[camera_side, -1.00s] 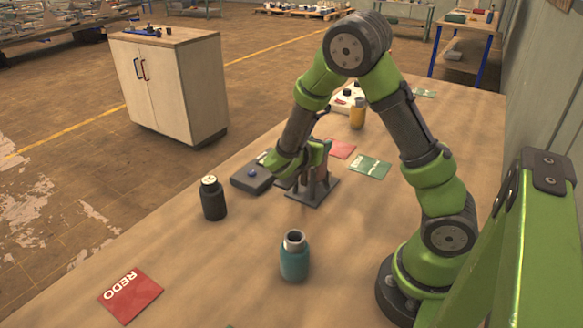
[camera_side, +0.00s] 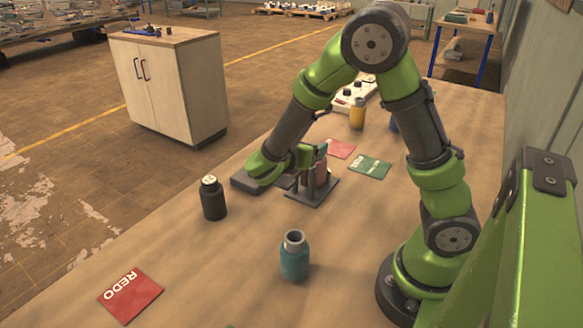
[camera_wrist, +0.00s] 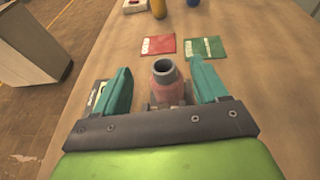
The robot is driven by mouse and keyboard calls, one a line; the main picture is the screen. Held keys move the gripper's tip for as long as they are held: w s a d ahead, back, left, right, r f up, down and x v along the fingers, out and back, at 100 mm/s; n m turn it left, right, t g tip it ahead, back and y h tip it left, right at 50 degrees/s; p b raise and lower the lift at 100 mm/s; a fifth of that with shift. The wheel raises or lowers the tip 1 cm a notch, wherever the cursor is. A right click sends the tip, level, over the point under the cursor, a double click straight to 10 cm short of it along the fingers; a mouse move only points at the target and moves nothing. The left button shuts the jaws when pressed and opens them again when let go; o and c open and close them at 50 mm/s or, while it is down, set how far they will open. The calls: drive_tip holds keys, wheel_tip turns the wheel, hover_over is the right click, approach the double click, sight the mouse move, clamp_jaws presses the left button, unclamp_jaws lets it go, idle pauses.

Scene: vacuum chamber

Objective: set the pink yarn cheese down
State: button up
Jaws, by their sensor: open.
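The pink yarn cheese (camera_wrist: 168,93) looks like a pink bottle-shaped body with a grey open neck. It stands upright in the dark fixture (camera_side: 299,197) on the table, and in the side view its pink side (camera_side: 321,170) shows only in part. My gripper (camera_wrist: 165,82) is open, with one teal finger on each side of the yarn cheese and a visible gap to both. In the side view my gripper (camera_side: 311,155) reaches in from the left, level with the upper part of the fixture. The fixture's lower part is mostly hidden in the wrist view.
A black bottle (camera_side: 213,199), a teal bottle (camera_side: 294,257) and a yellow bottle (camera_side: 357,115) stand around. Red (camera_side: 131,295) and green (camera_side: 370,166) cards lie flat. The front table is mostly clear.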

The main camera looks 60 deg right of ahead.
drive_tip(key=s+a+r+m+g+y, duration=0.1)
drive_tip(key=s+a+r+m+y, duration=0.1)
drive_tip(key=s+a+m+y, duration=0.8)
drive_tip(key=a+r+m+t+y, duration=0.6)
drive_tip(key=r+m+t, duration=0.1)
drive_tip(key=m, duration=0.6)
drive_tip(key=shift+s+a+r+y, duration=0.3)
drive_tip(key=shift+s+a+r, duration=0.1)
drive_tip(key=shift+r, duration=0.25)
